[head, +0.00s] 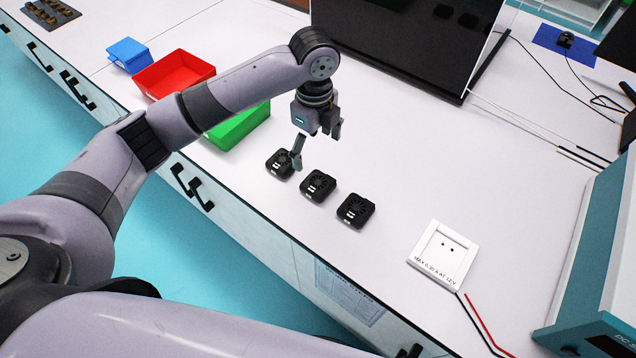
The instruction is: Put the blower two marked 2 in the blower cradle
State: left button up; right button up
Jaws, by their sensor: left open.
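Three small black blowers stand in a row on the white bench: a left one (279,164), a middle one (318,185) and a right one (356,210). Each has a small pale label on its front edge, too small to read, so I cannot tell which is marked 2. The white blower cradle (443,254), a square plate with a recess and two dark holes, lies to the right and is empty. My left gripper (317,147) is open above the left and middle blowers, with one finger close to the left blower. My right gripper is not in view.
Red (174,73), green (240,126) and blue (129,54) bins stand at the left. A dark screen (405,40) stands at the back. Red and black wires (480,318) run by the cradle, beside a teal instrument (590,260). The bench between blowers and cradle is clear.

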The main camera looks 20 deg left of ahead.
pick_arm(q)
send_over(318, 182)
jog(key=f, duration=0.5)
jog(key=f+p, duration=0.1)
jog(key=f, duration=0.1)
jog(key=shift+s+a+f, duration=0.15)
jog(key=shift+a+f, duration=0.05)
jog(key=shift+a, duration=0.05)
jog(key=f, duration=0.1)
jog(key=f+p, duration=0.1)
jog(key=f, duration=0.2)
jog(key=shift+d+f, duration=0.25)
jog(key=shift+f, duration=0.55)
jog(key=c, duration=1.4)
jog(key=shift+o, duration=0.2)
jog(key=shift+r, duration=0.15)
